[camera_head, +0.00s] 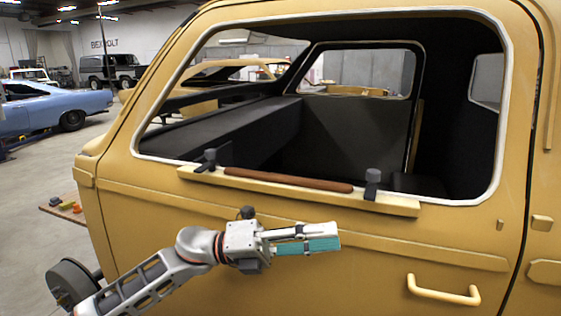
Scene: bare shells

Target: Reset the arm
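My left arm comes in from the lower left, and its gripper (322,238) hangs in front of the yellow door, below the window ledge. A pale finger shows on top and a ribbed teal piece below it. I cannot tell whether the teal piece is a finger pad or a held thing, nor whether the fingers are open or shut. The gripper appears apart from the wooden ledge board (400,205) above it. My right gripper is not in view.
The yellow vehicle shell (350,280) fills the right side. A brown rod (290,180) lies on the ledge board between two dark grey clamp-like pieces. A door handle (443,292) sticks out at lower right. A blue car (50,110) stands behind at left.

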